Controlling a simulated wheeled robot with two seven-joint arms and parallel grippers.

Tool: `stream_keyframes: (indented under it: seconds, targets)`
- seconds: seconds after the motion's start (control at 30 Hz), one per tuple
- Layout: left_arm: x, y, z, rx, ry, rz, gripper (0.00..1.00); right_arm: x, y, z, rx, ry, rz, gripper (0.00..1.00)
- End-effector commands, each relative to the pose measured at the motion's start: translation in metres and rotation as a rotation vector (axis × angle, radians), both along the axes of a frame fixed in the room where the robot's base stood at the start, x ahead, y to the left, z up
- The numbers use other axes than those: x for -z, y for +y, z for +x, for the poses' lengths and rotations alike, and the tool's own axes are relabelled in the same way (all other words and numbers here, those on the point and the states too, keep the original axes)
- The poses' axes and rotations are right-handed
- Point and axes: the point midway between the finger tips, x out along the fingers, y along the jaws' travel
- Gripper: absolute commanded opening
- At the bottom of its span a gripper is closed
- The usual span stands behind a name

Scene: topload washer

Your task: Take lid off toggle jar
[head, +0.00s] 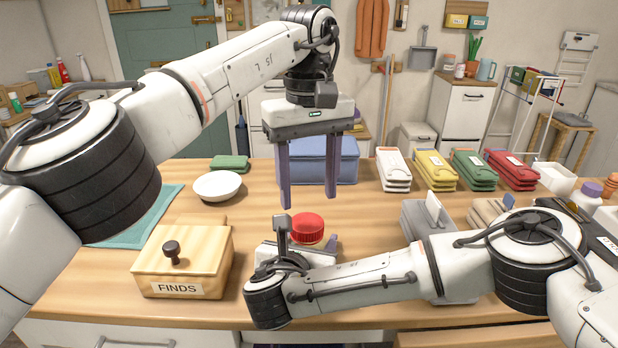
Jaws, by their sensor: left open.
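A red round lid (307,226) with a ribbed side shows at the middle of the wooden table. The jar body under it is hidden behind my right wrist. My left gripper (309,204) points straight down above the lid, its two purple fingers apart and empty, with clear space between fingertips and lid. My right gripper (325,246) is low at the jar, on the near side of the lid. Only its pale housing and a bit of purple finger show, so I cannot tell whether it grips the jar.
A wooden box (197,262) labelled FINDS stands left of the lid. Behind are a white bowl (217,186), a blue bin (345,165) and stacked white, yellow, green and red cases (436,170). Grey holders (425,215) stand to the right, partly behind my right arm.

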Motion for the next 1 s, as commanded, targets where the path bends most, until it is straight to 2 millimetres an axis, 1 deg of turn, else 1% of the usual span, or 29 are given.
stream_keyframes:
  seconds: [0.03, 0.2, 0.4, 0.53, 0.77, 0.8, 0.87, 0.9, 1.0]
  targets:
    - [0.008, 0.001, 0.0, 0.001, 0.004, 0.001, 0.54, 0.0, 0.001, 0.0, -0.001, 0.0, 0.0, 0.0]
    - [0.036, 0.001, -0.001, -0.001, 0.002, 0.0, 0.54, -0.001, 0.0, 0.0, -0.001, -0.002, 0.001, 0.0]
    - [0.057, 0.001, -0.001, -0.004, 0.001, 0.0, 0.54, -0.002, 0.0, 0.0, -0.001, -0.003, 0.0, 0.0]
    - [0.062, 0.0, -0.001, -0.004, 0.0, 0.0, 0.54, -0.002, 0.0, 0.001, -0.001, -0.004, 0.0, 0.0]
    - [0.063, 0.0, -0.001, -0.004, -0.001, 0.0, 0.54, -0.002, 0.0, 0.001, 0.001, -0.004, 0.001, 0.0]
    - [0.063, 0.0, -0.001, -0.004, -0.001, 0.0, 0.51, -0.002, 0.0, 0.001, 0.001, -0.004, 0.001, 0.0]
    - [0.063, 0.0, -0.001, -0.004, -0.001, -0.001, 0.41, -0.002, 0.0, 0.001, 0.001, -0.004, 0.001, 0.0]
    - [0.063, 0.0, -0.001, -0.004, -0.001, -0.001, 0.34, -0.002, 0.0, 0.001, -0.001, -0.004, 0.0, 0.0]
    - [0.062, 0.0, 0.0, -0.003, -0.002, -0.001, 0.2, -0.002, 0.001, 0.0, -0.001, -0.004, 0.001, 0.0]
